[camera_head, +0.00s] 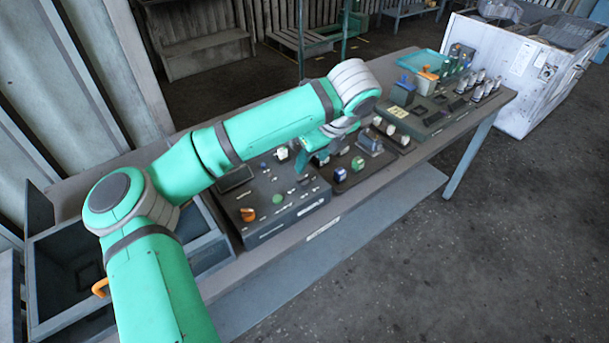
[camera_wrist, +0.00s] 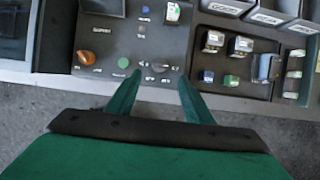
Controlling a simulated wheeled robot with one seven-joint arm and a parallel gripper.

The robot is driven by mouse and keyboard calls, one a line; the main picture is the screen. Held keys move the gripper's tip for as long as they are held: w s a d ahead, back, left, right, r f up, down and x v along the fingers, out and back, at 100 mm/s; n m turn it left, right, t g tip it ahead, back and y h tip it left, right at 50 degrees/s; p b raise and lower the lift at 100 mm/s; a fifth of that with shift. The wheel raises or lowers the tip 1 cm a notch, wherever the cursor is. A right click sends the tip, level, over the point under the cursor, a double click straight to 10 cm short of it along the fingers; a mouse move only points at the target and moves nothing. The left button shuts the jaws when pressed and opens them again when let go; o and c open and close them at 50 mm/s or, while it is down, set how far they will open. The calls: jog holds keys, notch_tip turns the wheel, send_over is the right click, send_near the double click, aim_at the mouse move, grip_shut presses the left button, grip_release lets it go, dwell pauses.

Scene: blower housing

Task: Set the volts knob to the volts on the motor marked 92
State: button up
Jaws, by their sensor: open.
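A dark control panel (camera_head: 262,228) lies on the bench and carries several small controls; it also shows in the wrist view (camera_wrist: 108,38). An orange knob (camera_wrist: 86,58) and a green button (camera_wrist: 123,62) sit near its front edge. A small dark knob or dial (camera_wrist: 158,67) lies just beyond my fingertips. The labels are too small to read, so I cannot tell which control is the volts knob. My gripper (camera_wrist: 160,79) is open and empty, its fingers spread over the panel's front edge. Several motor-like parts (camera_wrist: 212,42) stand on the neighbouring tray; no 92 mark is legible.
A grey bin (camera_head: 210,255) stands left of the panel. More units (camera_head: 435,112) and a teal tray (camera_head: 420,62) fill the bench's far right. A white crate (camera_head: 525,80) stands beyond it. The floor in front is clear.

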aim_at(303, 178)
jog(key=x, duration=1)
jog(key=shift+d+f, duration=0.15)
jog(key=c, duration=1)
